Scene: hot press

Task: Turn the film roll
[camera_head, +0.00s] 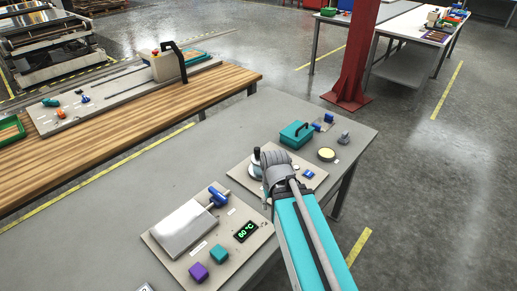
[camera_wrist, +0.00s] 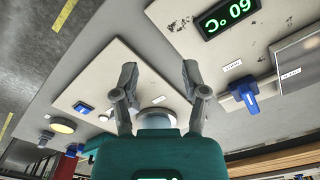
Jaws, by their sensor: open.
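My gripper (camera_wrist: 159,76) is open and empty in the wrist view, its two grey fingers spread above a pale panel (camera_wrist: 105,75). In the head view my gripper hangs over this panel (camera_head: 304,172). A round pale part with a dark upright knob (camera_head: 257,154) stands on the panel, just left of my gripper and partly hidden by it. It may be the film roll, but I cannot tell surely. In the wrist view a pale round part (camera_wrist: 153,116) shows low between the fingers, mostly covered by my gripper body. I see no contact with it.
A teal box (camera_head: 296,134) and a yellow disc (camera_head: 327,154) stand behind. The grey table's left part is clear.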

